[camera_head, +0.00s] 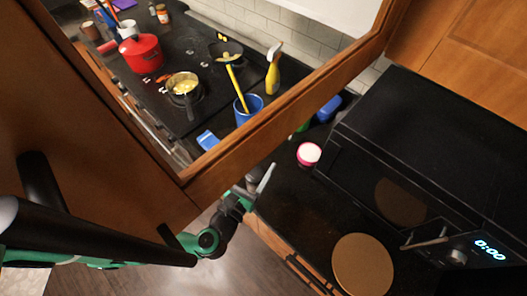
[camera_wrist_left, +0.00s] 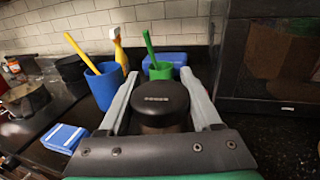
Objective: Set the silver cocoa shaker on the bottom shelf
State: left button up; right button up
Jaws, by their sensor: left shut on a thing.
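My left gripper (camera_head: 262,182) is over the counter edge, below the wooden door frame. In the left wrist view, its two grey fingers (camera_wrist_left: 163,98) close on a round container with a dark lid (camera_wrist_left: 160,97), the likely cocoa shaker. Its body is mostly hidden below the lid, and I cannot make out silver there. In the head view only a small grey part (camera_head: 254,172) shows by the fingers. No bottom shelf can be made out. My right gripper is not in view.
A wooden-framed glass door (camera_head: 283,110) crosses the head view above my left gripper. A blue cup (camera_wrist_left: 104,86) and green cup (camera_wrist_left: 161,70) stand beyond the held container. A black microwave (camera_head: 400,165), a pink-and-white tub (camera_head: 308,153) and a round board (camera_head: 363,266) are on the right.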

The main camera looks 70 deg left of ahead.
aim_at(257, 179)
pick_arm(q)
jog(key=shift+s+d+r, duration=0.35)
jog(key=shift+s+d, duration=0.05)
jog(key=shift+d, duration=0.25)
jog(key=shift+s+d+r, duration=0.3)
jog(key=shift+s+d, duration=0.15)
jog(key=shift+d, duration=0.25)
jog(key=shift+s+d+r, duration=0.35)
jog(key=shift+s+d, duration=0.05)
jog(key=shift+d, duration=0.25)
